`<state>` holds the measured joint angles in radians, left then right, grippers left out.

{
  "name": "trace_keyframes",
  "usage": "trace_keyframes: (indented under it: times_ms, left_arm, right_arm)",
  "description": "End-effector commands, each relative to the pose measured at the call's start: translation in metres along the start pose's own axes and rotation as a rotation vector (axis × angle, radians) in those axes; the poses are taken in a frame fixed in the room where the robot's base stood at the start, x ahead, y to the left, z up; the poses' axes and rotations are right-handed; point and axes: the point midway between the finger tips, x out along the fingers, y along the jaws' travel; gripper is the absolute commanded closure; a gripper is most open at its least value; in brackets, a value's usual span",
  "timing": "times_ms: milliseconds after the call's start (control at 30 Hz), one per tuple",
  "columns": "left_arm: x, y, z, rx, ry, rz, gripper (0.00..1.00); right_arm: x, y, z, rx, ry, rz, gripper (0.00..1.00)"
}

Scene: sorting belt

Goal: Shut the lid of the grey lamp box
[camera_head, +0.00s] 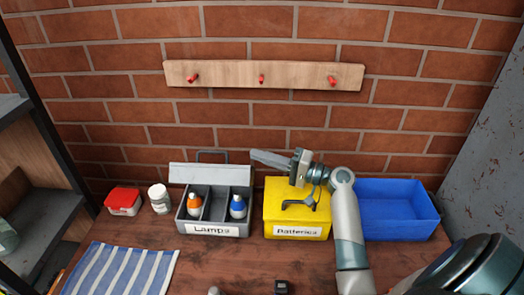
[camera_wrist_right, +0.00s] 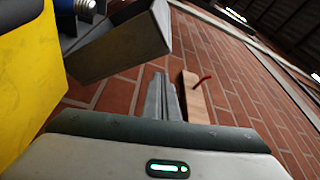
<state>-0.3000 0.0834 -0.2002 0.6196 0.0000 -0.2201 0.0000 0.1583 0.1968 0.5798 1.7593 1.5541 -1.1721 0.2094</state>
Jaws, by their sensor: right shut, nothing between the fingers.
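The grey lamp box (camera_head: 215,229), labelled "Lamps", stands on the bench left of centre. Its lid (camera_head: 211,176) is open and raised along the back side. Inside are a lamp with an orange part (camera_head: 194,206) and one with a blue part (camera_head: 237,207), in separate compartments. My right gripper (camera_head: 253,155) is shut and empty, pointing left, with its tips near the upper right end of the lid. In the right wrist view, the shut fingers (camera_wrist_right: 160,78) are beside a grey panel (camera_wrist_right: 122,46), apparently the lid; contact cannot be told. My left gripper is not in view.
A yellow battery box (camera_head: 297,232) stands below my right gripper, right of the lamp box. A blue bin (camera_head: 402,230) is further right. A red-and-white container (camera_head: 123,202), a white jar (camera_head: 160,199) and a striped cloth (camera_head: 120,271) lie left. A peg rail (camera_head: 262,76) hangs above.

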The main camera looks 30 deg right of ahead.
Motion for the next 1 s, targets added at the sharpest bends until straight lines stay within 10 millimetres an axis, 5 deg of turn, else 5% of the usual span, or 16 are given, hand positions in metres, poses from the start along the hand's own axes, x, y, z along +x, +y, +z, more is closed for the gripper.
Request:
trace_keyframes:
  times_ms: [300, 1000]
  left_arm:
    - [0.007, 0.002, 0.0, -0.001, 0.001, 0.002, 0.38]
    - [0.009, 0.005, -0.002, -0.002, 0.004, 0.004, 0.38]
  right_arm:
    - [-0.006, 0.003, 0.018, 0.0, 0.0, 0.001, 1.0]
    - [-0.013, 0.003, 0.019, 0.0, 0.001, 0.002, 1.0]
